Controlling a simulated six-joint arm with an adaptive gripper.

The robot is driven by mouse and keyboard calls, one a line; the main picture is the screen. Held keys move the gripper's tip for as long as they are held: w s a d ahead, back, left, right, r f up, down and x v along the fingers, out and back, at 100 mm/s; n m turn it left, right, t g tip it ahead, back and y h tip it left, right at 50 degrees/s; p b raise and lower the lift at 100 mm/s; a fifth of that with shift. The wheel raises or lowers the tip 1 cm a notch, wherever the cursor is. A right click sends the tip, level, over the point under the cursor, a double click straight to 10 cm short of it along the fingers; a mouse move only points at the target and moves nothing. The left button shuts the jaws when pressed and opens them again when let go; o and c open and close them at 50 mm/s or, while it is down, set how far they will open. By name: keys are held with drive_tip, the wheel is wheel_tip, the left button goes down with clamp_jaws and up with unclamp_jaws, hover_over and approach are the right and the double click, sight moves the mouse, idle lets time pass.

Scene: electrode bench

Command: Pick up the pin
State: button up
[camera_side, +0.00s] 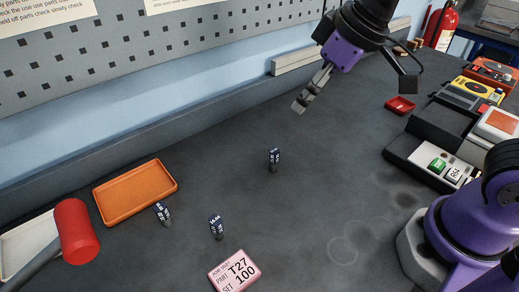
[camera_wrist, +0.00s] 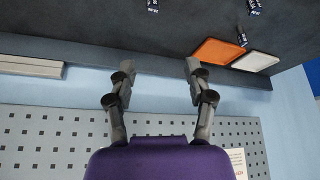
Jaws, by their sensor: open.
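Three small dark pins with white-marked labels stand on the dark bench in the side view: one near the middle (camera_side: 273,160), one by the orange tray (camera_side: 163,213), one nearer the front (camera_side: 216,228). I cannot tell which one the task means. In the wrist view, pins show at the top edge (camera_wrist: 152,6), at the upper right (camera_wrist: 254,7) and beside the orange tray (camera_wrist: 242,40). My gripper (camera_side: 301,104) is raised above the back of the bench, behind the middle pin and apart from it. In the wrist view its fingers (camera_wrist: 160,67) are spread and empty.
A pink card (camera_side: 234,270) is in front. At the right are a black holder (camera_side: 400,153) and a red dish (camera_side: 400,104). The bench around the middle pin is clear.

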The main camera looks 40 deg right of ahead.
drive_tip(key=w+a+f+n+g+y, duration=0.1)
drive_tip(key=w+a+f+n, duration=0.15)
drive_tip(key=a, duration=0.45)
drive_tip(key=w+a+f+n+g+y, duration=0.1)
drive_tip(key=w+a+n, duration=0.25)
drive_tip(key=a, duration=0.35)
drive_tip(key=n+g, duration=0.1)
drive_tip(key=n, duration=0.1)
approach(163, 206)
drive_tip(key=shift+n, duration=0.3)
drive_tip(key=x, duration=0.5)
drive_tip(key=shift+s+a, duration=0.1)
drive_tip(key=shift+a, duration=0.1)
drive_tip(key=x, duration=0.6)
drive_tip(key=shift+d+f, duration=0.1)
drive_tip(key=shift+c, duration=0.4)
clamp_jaws()
